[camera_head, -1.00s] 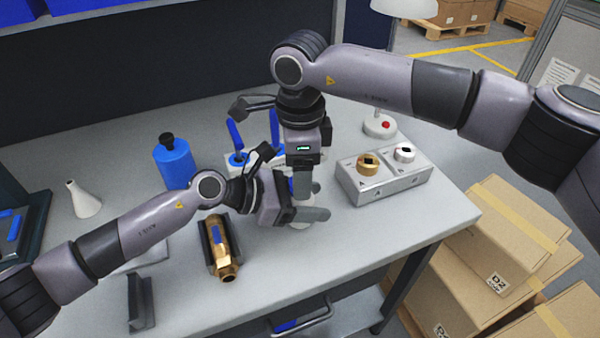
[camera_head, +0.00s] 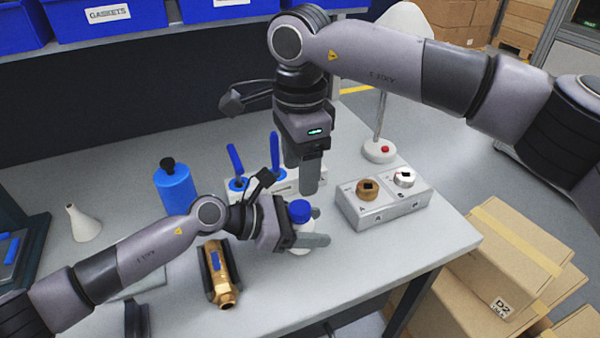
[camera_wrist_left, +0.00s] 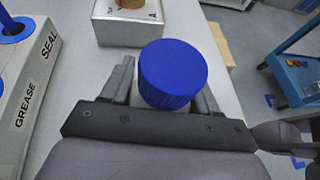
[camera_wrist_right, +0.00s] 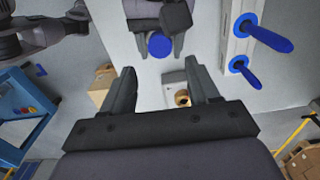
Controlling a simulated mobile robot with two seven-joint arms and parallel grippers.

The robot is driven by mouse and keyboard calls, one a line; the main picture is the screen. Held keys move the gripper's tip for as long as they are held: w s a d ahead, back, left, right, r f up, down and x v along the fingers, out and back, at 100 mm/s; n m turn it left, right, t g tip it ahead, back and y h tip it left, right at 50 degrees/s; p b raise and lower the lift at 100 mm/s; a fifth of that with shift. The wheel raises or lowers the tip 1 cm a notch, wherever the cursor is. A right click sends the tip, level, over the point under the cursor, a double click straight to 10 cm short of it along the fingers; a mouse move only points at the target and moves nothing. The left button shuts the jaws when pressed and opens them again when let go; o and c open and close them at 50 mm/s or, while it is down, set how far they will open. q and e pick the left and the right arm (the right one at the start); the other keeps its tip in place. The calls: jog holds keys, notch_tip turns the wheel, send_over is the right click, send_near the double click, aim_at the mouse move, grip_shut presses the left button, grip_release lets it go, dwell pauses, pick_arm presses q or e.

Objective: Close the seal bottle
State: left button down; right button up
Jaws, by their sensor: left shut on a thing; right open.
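The seal bottle (camera_head: 301,234) is white with a blue cap (camera_head: 299,211) on its top. The ribbed cap fills the middle of the left wrist view (camera_wrist_left: 172,74) and hides most of the bottle. My left gripper (camera_head: 308,238) is shut on the bottle's body, below the cap. My right gripper (camera_head: 302,180) is open and empty, above and apart from the cap. In the right wrist view the cap (camera_wrist_right: 160,45) lies beyond the open fingers (camera_wrist_right: 160,90). Whether the cap is fully tightened cannot be told.
A holder marked SEAL and GREASE (camera_wrist_left: 25,95) with blue-handled tools stands behind the bottle. A metal block with brass and silver fittings (camera_head: 385,208) is to the right. A brass housing (camera_head: 218,274) lies in a cradle, front left. A blue bottle (camera_head: 175,187) stands behind left.

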aim_at(300, 206)
dwell(0.3)
jog(key=shift+f, duration=3.95)
jog(key=c, duration=1.1)
jog(key=shift+o, duration=0.2)
jog(key=shift+m, duration=1.7)
jog(key=o, duration=1.2)
jog(key=shift+c, duration=0.2)
